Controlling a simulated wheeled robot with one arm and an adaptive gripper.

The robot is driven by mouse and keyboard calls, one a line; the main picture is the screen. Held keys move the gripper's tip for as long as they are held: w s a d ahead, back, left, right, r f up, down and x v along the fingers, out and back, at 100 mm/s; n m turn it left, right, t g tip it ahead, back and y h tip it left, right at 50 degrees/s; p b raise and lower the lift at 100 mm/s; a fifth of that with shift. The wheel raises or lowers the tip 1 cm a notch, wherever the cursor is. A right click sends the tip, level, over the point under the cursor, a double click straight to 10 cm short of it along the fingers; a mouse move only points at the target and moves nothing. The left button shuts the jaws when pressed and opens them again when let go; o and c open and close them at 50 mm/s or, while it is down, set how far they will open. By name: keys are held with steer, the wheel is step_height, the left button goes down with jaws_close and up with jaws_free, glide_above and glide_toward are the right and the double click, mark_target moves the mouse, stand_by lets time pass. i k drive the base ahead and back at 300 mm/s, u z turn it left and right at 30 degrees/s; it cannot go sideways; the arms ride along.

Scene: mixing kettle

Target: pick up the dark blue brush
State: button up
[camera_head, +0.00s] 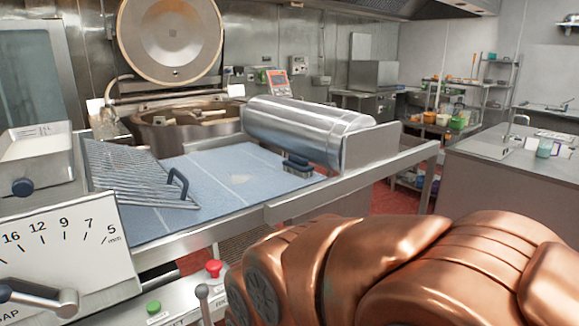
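A small dark blue object (298,162) that looks like the brush lies on the blue work surface (225,185), near its right end. It is just below the front of the big metal cylinder (305,128), which may hide part of it. I cannot tell whether the two touch. My copper-coloured arm (400,265) fills the lower right of the view, nearer to the camera than the work surface. My gripper does not show in this view.
A slatted metal rack (135,172) with a dark handle lies on the left of the surface. Behind stands a kettle (185,128) with its round lid (170,38) raised. A metal rail (350,180) edges the front right. A grey counter (520,185) stands at right.

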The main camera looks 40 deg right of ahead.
mark_target(297, 165)
steer(key=k, duration=0.3)
steer(key=z, duration=0.85)
steer(key=i, duration=0.7)
steer(key=u, duration=0.15)
